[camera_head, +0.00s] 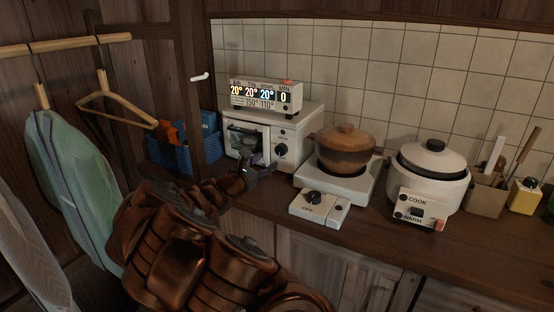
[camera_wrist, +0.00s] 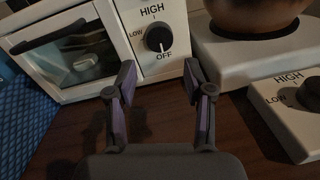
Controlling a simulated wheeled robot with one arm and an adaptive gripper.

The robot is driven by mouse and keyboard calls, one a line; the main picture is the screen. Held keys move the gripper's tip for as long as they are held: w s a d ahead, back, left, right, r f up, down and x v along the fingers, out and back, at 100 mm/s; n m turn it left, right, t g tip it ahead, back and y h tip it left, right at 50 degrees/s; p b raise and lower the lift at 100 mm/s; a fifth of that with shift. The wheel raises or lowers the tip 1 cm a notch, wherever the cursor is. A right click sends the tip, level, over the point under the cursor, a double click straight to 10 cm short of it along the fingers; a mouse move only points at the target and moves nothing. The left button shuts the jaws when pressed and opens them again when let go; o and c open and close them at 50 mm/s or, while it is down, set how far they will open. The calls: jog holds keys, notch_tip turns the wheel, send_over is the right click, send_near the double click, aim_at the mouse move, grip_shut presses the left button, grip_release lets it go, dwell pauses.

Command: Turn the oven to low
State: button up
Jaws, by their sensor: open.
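The small white oven (camera_head: 303,127) stands against the tiled wall, and its left door and right control panel also show in the wrist view (camera_wrist: 178,62). Its black knob (camera_wrist: 159,38) carries a white mark pointing down toward OFF. LOW is printed left of the knob and HIGH above it. In the head view the knob (camera_head: 281,150) is right of the door. My gripper (camera_wrist: 158,80) is open and empty, with its two fingers spread in front of and below the knob, apart from it. In the head view my gripper (camera_head: 262,168) is just left of the knob.
A white hotplate (camera_head: 340,188) with its own knob (camera_head: 313,197) and a brown pot (camera_head: 345,150) stands right of the oven. A rice cooker (camera_head: 430,180) is farther right. A blue basket (camera_head: 170,154) sits left. A display box (camera_head: 266,97) is on the oven.

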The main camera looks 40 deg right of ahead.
aim_at(279, 152)
jog(key=shift+x, duration=3.9)
jog(key=shift+c, duration=0.2)
jog(key=shift+f, duration=0.1)
jog(key=c, duration=0.8)
